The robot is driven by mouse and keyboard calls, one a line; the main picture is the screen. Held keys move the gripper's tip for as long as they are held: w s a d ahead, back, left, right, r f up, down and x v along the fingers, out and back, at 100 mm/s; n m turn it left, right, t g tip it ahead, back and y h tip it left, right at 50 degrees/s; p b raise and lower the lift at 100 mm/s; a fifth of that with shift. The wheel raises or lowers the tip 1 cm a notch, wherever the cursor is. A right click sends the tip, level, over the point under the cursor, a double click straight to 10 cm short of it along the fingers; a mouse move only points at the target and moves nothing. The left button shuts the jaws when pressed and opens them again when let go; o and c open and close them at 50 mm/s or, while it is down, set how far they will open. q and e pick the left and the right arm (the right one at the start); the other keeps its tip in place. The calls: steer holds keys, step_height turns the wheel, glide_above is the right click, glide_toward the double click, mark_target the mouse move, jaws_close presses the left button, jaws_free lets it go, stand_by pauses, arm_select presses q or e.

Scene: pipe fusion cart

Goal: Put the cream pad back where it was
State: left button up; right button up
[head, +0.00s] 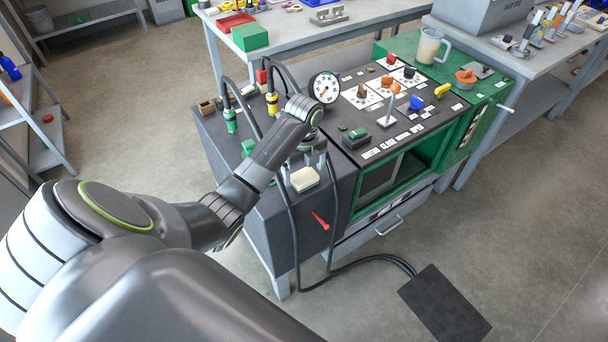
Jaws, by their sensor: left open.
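The cream pad (304,179) lies on the dark top of the cart's left part (268,208), close to its front side. My left arm reaches over the cart from the left. My left gripper (315,163) points down, open, just behind and slightly right of the pad. It appears empty, and I cannot tell whether it touches the pad. My wrist and forearm hide part of the cart top behind it. My right gripper is not in view.
A round gauge (325,88) stands behind my wrist. Black hoses with a green connector (230,120) and a yellow connector (272,104) rise nearby. A control panel (400,110) with knobs and a lever lies to the right.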

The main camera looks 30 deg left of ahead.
mark_target(304, 175)
arm_select(q)
step_height(304, 175, up, 2)
steer(key=shift+w+r, duration=0.1)
steer(key=shift+r, duration=0.1)
step_height(304, 175, up, 8)
steer(key=p, duration=0.6)
steer(key=shift+f, duration=0.25)
